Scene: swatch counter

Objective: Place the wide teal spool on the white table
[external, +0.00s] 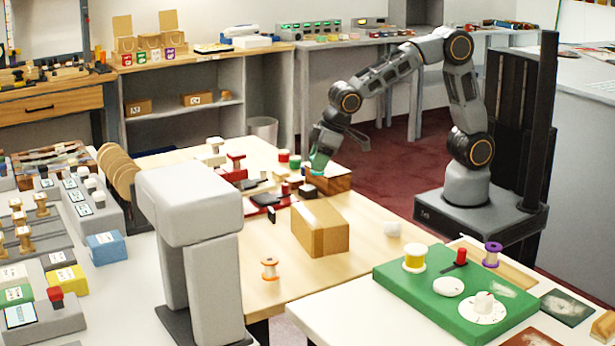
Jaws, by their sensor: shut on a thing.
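My gripper (320,158) is at the far right part of the wooden table, pointing down, and is shut on a teal spool (318,168). The spool is small in the view and partly covered by the fingers. It is right at a brown wooden block (332,182); I cannot tell whether it touches it. A white table (345,318) stands at the front right, with a green board (410,296) on it.
A cardboard box (320,228) and an orange spool (270,269) stand on the wooden table. The white table's left front part is bare.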

